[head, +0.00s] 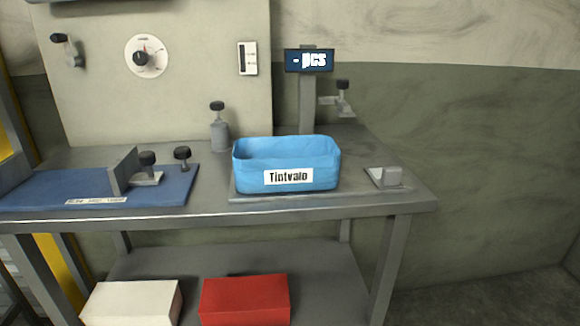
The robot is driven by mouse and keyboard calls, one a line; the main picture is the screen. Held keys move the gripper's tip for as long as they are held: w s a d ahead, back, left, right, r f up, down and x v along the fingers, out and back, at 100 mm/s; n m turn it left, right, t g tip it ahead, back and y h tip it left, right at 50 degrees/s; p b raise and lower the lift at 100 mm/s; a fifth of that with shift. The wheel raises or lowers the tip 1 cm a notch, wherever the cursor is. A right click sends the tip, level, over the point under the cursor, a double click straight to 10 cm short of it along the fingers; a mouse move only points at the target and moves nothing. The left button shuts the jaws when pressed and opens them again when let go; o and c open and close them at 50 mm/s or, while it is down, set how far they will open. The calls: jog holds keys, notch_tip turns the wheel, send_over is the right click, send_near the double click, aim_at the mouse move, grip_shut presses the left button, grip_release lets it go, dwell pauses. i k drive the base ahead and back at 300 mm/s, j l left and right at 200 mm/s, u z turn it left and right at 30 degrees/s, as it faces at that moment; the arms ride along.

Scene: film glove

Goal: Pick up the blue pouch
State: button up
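No other blue pouch shows. My gripper does not show in this view.
The grey workbench (222,215) carries a blue board (60,188) with clamps at left. A display post (307,95) stands behind the container, and a small grey block (388,178) lies to its right. White (130,303) and red (245,300) boxes sit below.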

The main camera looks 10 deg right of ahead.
aim_at(271, 164)
jog(key=i+l, duration=0.1)
jog(key=l, duration=1.3)
jog(key=l+u, duration=0.15)
jog(key=l, duration=1.25)
jog(key=i, duration=0.05)
